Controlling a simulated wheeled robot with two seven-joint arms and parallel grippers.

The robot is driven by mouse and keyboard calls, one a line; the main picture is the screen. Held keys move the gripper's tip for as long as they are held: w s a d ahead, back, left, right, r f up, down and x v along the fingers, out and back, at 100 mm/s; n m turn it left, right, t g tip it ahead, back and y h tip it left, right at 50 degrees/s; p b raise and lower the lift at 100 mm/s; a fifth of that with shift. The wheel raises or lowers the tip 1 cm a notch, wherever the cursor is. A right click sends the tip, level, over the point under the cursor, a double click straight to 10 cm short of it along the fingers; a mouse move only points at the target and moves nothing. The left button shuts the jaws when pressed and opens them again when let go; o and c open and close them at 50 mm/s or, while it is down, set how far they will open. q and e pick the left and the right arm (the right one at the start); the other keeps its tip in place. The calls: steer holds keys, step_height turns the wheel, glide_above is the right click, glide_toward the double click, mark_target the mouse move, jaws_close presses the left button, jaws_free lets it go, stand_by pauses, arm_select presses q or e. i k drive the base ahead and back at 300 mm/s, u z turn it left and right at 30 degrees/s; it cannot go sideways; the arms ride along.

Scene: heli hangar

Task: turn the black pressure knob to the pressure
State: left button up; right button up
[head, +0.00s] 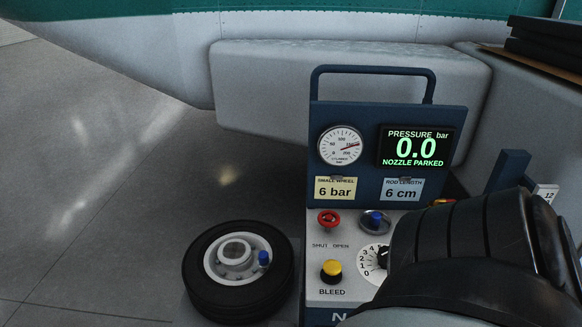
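The display (415,148) reads PRESSURE bar 0.0 and NOZZLE PARKED. A yellow label (335,189) reads SMALL WHEEL 6 bar. My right arm fills the lower right, and its gripper is hidden or out of the picture. My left gripper is not in view.
A red shut/open knob (328,218), a blue knob (375,221) and a yellow BLEED button (331,271) are close around the dial. A small wheel (207,282) with a blue valve cap lies left of the cart. Floor at left is clear.

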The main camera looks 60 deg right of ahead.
mark_target(382, 255)
steer(key=u, duration=0.35)
steer(key=k, duration=0.85)
steer(key=z, duration=0.1)
